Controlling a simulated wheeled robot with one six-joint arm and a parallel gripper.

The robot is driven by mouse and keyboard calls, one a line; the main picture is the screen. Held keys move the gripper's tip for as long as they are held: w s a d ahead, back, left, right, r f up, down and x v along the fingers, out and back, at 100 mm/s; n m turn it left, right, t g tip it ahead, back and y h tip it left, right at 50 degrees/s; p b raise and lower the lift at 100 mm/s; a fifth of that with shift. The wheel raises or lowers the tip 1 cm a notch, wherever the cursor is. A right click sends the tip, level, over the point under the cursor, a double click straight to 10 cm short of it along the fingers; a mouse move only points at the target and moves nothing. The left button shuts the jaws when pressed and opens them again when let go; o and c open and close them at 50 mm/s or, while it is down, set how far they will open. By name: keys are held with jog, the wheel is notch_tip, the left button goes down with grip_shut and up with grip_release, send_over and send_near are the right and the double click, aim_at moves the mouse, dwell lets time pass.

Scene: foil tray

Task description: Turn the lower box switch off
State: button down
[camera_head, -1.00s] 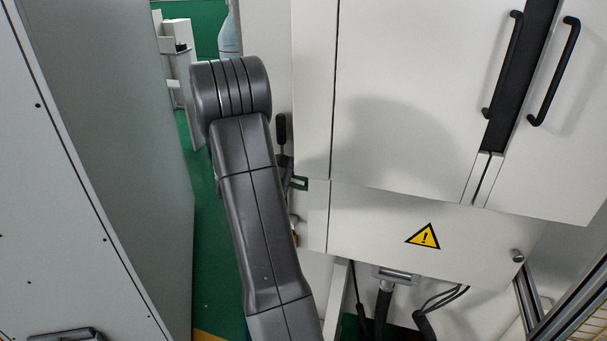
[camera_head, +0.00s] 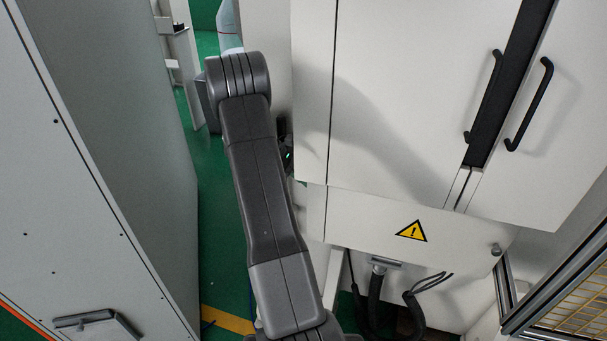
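The white cabinet (camera_head: 400,110) has a lower box section (camera_head: 365,220) bearing a yellow warning triangle (camera_head: 412,231). A small round metal knob or latch (camera_head: 496,250) sits at that section's right edge; I cannot tell whether it is a switch. No switch is clearly visible. My dark grey arm rises in front of the cabinet's left edge and covers part of it. A small dark piece shows behind the arm beside the cabinet's left side, too hidden to identify. My gripper's fingers do not show.
A large grey cabinet (camera_head: 95,170) stands close on the left. Green floor (camera_head: 212,190) with a yellow stripe (camera_head: 228,320) lies in the narrow gap. Black cables (camera_head: 374,300) hang below the lower box. A metal-framed mesh (camera_head: 580,305) is at the lower right.

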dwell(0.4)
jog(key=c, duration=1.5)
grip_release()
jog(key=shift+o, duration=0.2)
